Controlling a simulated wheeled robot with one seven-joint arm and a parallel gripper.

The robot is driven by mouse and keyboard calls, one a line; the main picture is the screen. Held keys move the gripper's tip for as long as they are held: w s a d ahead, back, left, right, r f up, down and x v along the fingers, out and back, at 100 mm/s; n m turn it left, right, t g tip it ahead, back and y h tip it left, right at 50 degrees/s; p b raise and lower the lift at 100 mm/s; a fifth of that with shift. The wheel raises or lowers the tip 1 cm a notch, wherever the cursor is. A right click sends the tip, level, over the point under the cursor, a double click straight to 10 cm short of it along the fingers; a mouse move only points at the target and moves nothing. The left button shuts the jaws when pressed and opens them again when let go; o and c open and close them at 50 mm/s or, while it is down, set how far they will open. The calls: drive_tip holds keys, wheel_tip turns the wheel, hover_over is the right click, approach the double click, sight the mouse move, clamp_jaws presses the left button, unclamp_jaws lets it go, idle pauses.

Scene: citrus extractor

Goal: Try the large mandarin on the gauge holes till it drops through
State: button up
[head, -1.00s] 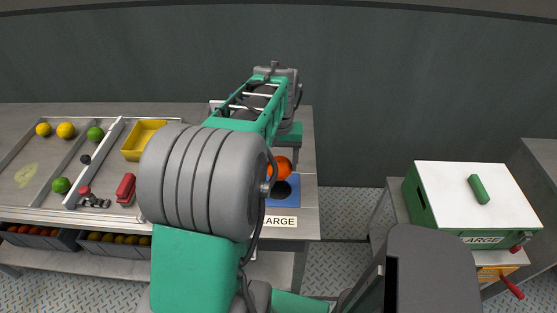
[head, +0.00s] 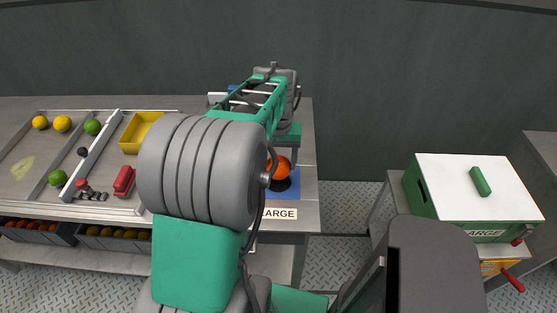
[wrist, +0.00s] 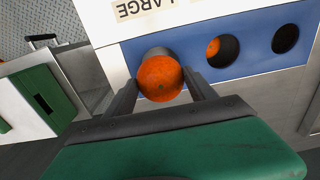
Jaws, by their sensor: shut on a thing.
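An orange mandarin (wrist: 159,78) sits between the two fingers of my gripper (wrist: 160,82) in the wrist view. The gripper is shut on it. Behind it is the blue gauge plate (wrist: 254,61) with round dark holes. The mandarin overlaps the hole at the LARGE-label end (wrist: 157,52), and that hole's far rim shows above it. In the head view the mandarin (head: 277,169) is beside my arm, over the blue plate (head: 286,196), with a dark hole just below it in the picture. My arm hides the gripper there. I cannot tell whether the fruit touches the plate.
A small orange thing (wrist: 213,47) shows inside the middle hole. A yellow tray (head: 139,132), a red object (head: 124,181) and several fruits lie on the left bench. A green box (head: 450,212) with a white lid and a LARGE label stands at the right, across a floor gap.

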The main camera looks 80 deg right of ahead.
drive_tip(key=shift+f, duration=0.15)
drive_tip(key=shift+f+b, duration=1)
drive_tip(key=shift+f, duration=0.5)
drive_tip(key=o, duration=1.8)
drive_tip(key=shift+c, duration=0.2)
drive_tip(key=shift+f, duration=0.1)
wheel_tip(320, 180, up, 8)
drive_tip(key=shift+f+b, duration=0.1)
drive_tip(key=shift+b, duration=0.2)
